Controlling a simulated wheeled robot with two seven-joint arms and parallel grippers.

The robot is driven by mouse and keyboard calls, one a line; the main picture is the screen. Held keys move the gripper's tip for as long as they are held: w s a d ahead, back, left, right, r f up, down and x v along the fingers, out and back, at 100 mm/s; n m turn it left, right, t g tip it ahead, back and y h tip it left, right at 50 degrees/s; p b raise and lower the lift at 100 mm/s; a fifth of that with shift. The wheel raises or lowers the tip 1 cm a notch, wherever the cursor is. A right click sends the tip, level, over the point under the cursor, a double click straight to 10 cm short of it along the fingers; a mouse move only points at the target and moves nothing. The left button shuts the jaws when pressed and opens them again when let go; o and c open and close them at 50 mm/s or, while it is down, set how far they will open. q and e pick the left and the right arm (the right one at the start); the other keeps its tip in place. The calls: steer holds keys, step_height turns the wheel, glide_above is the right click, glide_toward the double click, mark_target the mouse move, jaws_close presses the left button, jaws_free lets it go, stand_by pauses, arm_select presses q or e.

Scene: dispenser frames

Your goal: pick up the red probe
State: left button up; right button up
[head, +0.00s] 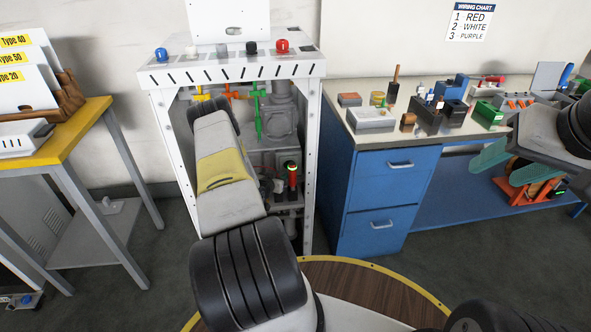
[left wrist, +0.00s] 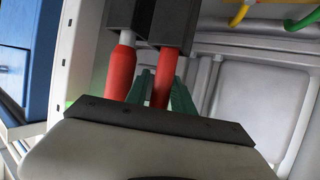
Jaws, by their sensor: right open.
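A red probe (head: 292,178) with a dark lower part and a green light at its top stands inside the white dispenser frame (head: 312,150). In the left wrist view two red cylinders come down from dark blocks. One red cylinder (left wrist: 165,82) runs between the green fingers of my left gripper (left wrist: 163,90); I cannot tell whether they press on it. The other red cylinder (left wrist: 121,75) is to the left, outside the fingers. In the head view my left gripper is mostly hidden behind my arm. My right gripper (head: 490,154) is open and empty, near the bench at right.
Red, black, white and blue knobs sit on the frame's top. Yellow, orange and green hooks (head: 257,110) hang inside it. A blue cabinet (head: 377,215) stands to the right under a cluttered bench. A yellow-edged table (head: 85,130) is at left.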

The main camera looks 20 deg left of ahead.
arm_select(q)
jaws_close()
stand_by(1.3)
